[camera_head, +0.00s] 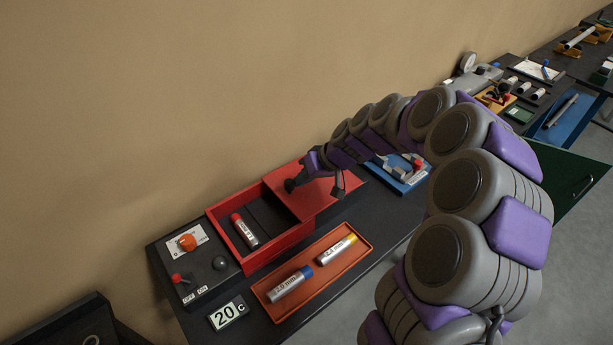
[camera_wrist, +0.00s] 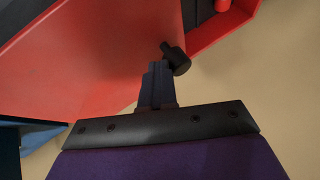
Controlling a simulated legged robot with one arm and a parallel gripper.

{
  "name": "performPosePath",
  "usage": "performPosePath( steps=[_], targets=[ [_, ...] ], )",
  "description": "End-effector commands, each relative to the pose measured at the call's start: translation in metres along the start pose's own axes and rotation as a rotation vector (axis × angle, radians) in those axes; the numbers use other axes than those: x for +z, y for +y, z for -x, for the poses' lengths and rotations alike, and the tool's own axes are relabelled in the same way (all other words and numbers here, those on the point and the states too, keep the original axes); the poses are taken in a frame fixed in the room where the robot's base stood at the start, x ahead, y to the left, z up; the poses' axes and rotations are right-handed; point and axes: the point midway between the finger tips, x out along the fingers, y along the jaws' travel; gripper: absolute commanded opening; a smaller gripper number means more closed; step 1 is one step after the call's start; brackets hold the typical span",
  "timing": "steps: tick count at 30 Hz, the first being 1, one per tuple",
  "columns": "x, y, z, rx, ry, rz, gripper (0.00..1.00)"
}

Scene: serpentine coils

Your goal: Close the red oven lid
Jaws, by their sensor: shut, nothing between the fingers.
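The red oven (camera_head: 252,267) is an open-topped box on the dark bench. Its flat red lid (camera_head: 322,200) sits to the right, leaving the left part of the box uncovered. A cylinder with a red cap (camera_head: 244,231) lies inside the uncovered part. The wrist view shows the lid (camera_wrist: 100,60) filling the upper left, with a black knob (camera_wrist: 178,62) near its edge. My gripper (camera_wrist: 160,72) is shut and empty, its tips right beside the knob; I cannot tell if they touch. In the head view my gripper (camera_head: 302,178) is over the lid, partly hidden.
An orange tray (camera_head: 313,270) with two labelled cylinders (camera_head: 290,284) lies in front of the oven. A control panel with an orange dial (camera_head: 187,242) stands at left, above a "20 C" display (camera_head: 227,313). A blue fixture (camera_head: 402,173) is right of the lid. The wall is close behind.

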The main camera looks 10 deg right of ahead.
Motion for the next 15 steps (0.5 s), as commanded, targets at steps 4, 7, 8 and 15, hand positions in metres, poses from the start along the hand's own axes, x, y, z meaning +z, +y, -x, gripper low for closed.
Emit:
performPosePath(
  steps=[4, 7, 8, 15],
  targets=[
    [0.009, -0.029, -0.009, -0.007, -0.007, 0.004, 0.00],
    [0.017, -0.053, -0.018, -0.007, -0.007, 0.005, 0.00],
    [0.019, -0.061, -0.021, -0.007, -0.008, 0.005, 0.00],
    [0.037, -0.118, -0.042, -0.006, -0.009, 0.006, 0.00]
  ],
)
